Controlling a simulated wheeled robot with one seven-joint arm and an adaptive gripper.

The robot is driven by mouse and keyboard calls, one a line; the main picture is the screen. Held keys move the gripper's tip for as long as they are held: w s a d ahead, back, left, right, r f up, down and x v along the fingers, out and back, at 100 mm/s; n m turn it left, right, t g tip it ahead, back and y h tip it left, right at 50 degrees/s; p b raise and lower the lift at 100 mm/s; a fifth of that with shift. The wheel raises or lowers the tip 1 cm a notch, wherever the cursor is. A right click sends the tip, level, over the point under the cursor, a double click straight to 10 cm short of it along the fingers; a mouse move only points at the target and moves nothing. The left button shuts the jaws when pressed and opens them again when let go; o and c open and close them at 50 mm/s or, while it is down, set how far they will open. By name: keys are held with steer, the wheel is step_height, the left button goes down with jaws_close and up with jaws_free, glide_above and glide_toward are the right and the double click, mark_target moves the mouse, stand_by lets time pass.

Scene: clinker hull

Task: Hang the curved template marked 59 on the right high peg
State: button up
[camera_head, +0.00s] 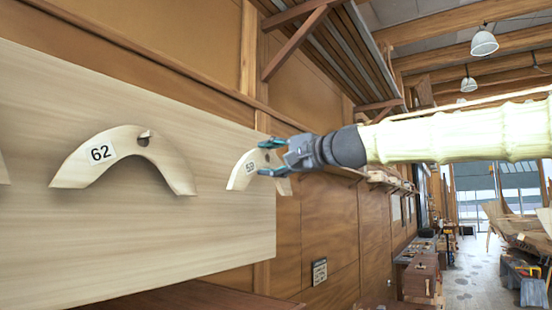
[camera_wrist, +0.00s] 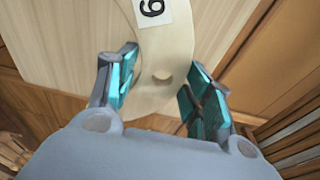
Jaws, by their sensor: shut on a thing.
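The curved template marked 59 (camera_head: 242,174) is a pale wooden arch at the right end of the board, in front of it in the head view. My gripper (camera_head: 264,158) reaches it from the right and is shut on it, covering part of its crown and right leg. In the wrist view the template (camera_wrist: 168,48) lies between the two teal-padded fingers of my gripper (camera_wrist: 162,62). Its label is partly cut off, and a hole shows in its face. I cannot tell whether a peg is in the hole; no free peg shows clearly.
A template marked 62 (camera_head: 165,160) hangs on a peg (camera_head: 144,136) to the left on the pale board (camera_head: 215,225). A wooden edge of another template shows at the far left.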

mark_target(261, 160)
steer(key=shift+x, duration=1.6)
steer(key=shift+w+a+f, duration=0.1)
steer(key=shift+a+f, duration=0.25)
steer(key=shift+a, duration=0.25)
steer(key=shift+f, duration=0.1)
steer(key=o, duration=1.2)
